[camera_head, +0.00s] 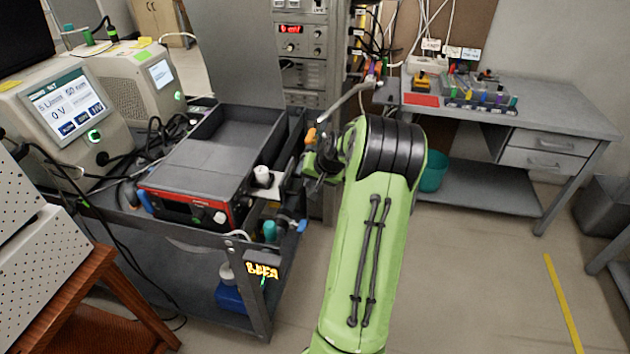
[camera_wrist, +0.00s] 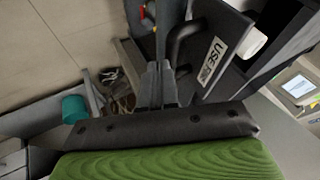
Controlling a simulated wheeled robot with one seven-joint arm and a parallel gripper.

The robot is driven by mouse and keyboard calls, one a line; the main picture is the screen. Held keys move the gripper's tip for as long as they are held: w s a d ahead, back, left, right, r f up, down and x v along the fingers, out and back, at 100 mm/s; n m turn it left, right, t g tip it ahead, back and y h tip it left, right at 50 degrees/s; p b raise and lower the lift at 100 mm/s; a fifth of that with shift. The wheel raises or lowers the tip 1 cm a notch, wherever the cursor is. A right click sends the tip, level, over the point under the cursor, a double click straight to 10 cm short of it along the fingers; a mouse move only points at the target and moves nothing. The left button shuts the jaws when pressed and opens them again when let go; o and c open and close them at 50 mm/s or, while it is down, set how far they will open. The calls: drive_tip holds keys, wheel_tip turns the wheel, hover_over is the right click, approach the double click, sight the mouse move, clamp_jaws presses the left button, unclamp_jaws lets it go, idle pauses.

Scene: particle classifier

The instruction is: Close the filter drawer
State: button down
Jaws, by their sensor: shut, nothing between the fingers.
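In the wrist view a dark panel (camera_wrist: 232,28) bears a white label starting "USE" and a black bar handle (camera_wrist: 177,42). My gripper (camera_head: 314,162) is at the right side of the instrument, partly hidden by my green arm. In the wrist view my gripper (camera_wrist: 160,68) has its fingers together and empty, just beside the handle. I cannot tell whether they touch it.
A white cylinder (camera_head: 262,176) stands near the instrument's front right corner. The cart (camera_head: 180,228) also carries cables and bottles. Screened devices (camera_head: 70,105) stand at left, a rack (camera_head: 303,45) behind, and a desk (camera_head: 545,110) at right. The floor at right is open.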

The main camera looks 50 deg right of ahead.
sight(272, 180)
drive_tip(key=w+a, duration=0.1)
drive_tip(key=w, duration=0.2)
drive_tip(key=w+a, duration=0.1)
drive_tip(key=w, duration=0.2)
drive_tip(key=w+a+p, duration=0.1)
drive_tip(key=w+a, duration=0.1)
drive_tip(key=w, duration=0.1)
drive_tip(key=shift+r, duration=0.1)
